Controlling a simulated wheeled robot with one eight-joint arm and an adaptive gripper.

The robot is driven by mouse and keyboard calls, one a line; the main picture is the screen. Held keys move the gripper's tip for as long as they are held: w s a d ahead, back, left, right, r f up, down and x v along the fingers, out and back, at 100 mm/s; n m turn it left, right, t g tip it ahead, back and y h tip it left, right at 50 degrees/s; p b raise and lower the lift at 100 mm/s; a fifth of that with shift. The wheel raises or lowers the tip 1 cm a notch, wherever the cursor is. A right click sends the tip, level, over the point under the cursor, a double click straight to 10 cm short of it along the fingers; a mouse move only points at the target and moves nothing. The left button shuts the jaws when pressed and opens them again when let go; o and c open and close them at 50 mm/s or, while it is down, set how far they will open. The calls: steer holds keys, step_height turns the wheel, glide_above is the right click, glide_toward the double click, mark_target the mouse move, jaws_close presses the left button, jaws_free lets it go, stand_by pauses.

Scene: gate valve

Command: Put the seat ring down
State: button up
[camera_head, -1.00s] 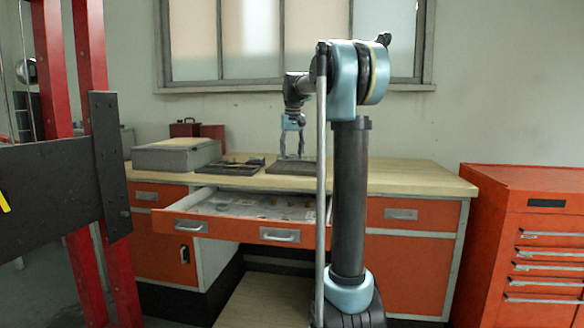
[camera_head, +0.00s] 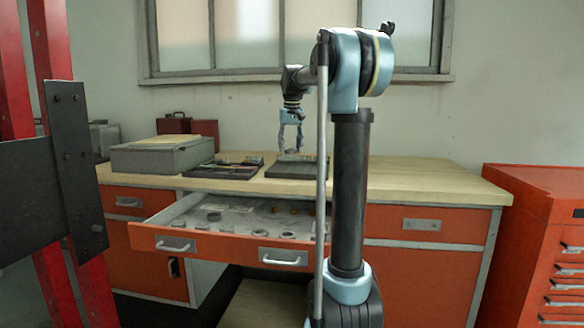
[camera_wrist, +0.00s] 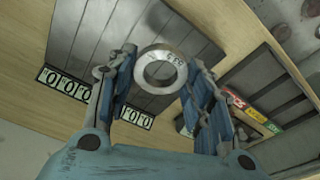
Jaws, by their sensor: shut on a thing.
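The seat ring (camera_wrist: 139,71) is a pale metal ring with dark marks on its face, seen in the wrist view. My gripper (camera_wrist: 160,68) is shut on it, with the ring between the two fingertips. In the head view my gripper (camera_head: 290,149) points down over the workbench, above a dark grey plate; the ring is too small to make out there. In the wrist view a grey slatted plate (camera_wrist: 105,45) lies beyond the ring, with black and white number readouts (camera_wrist: 65,82) along its edge. I cannot tell the gap between ring and plate.
The wooden workbench (camera_head: 420,184) holds a grey case (camera_head: 150,158), a dark tray (camera_head: 228,170) and the dark plate (camera_head: 292,169). An open drawer (camera_head: 217,240) with several parts juts out in front. A red tool cabinet (camera_head: 540,215) stands right. The right benchtop is clear.

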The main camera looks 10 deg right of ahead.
mark_target(289, 170)
steer(key=shift+a+f, duration=0.2)
steer(key=shift+f, duration=3.35)
steer(key=shift+f, duration=0.1)
steer(key=o, duration=1.2)
steer(key=shift+c, duration=0.2)
steer(key=r, duration=0.4)
steer(key=s+r, duration=0.1)
steer(key=r, duration=0.7)
steer(key=shift+s+d, duration=0.1)
steer(key=shift+s, duration=0.3)
